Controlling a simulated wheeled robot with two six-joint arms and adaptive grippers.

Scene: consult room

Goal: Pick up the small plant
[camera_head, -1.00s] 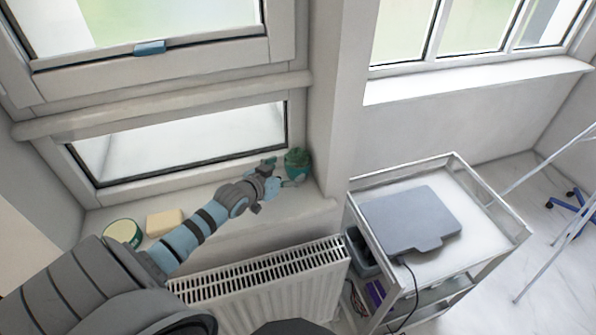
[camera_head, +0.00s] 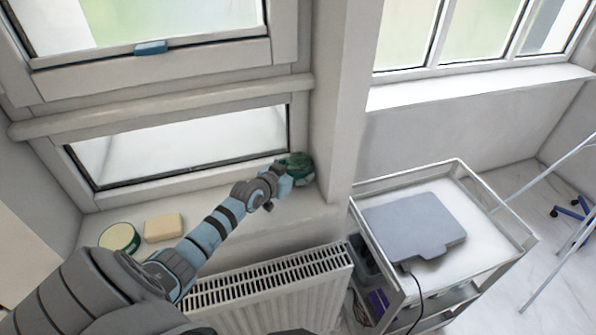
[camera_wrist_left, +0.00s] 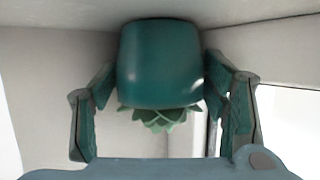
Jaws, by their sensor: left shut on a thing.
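The small plant (camera_head: 299,165) is a green succulent in a dark teal pot, at the right end of the window sill beside the wall corner. In the left wrist view the pot (camera_wrist_left: 160,62) appears upside down, with the leaves (camera_wrist_left: 156,117) below it in the picture. My left gripper (camera_head: 290,172) is at the plant, and its fingers (camera_wrist_left: 160,75) lie on both sides of the pot, shut on it. In the head view the gripper covers part of the pot, so I cannot tell whether its base touches the sill. My right gripper is not in view.
A round green-rimmed tin (camera_head: 119,238) and a cream block (camera_head: 164,228) sit on the sill (camera_head: 215,222) at the left. A radiator (camera_head: 265,285) stands below the sill. A trolley (camera_head: 480,225) with a grey flat device (camera_head: 413,226) stands at the right.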

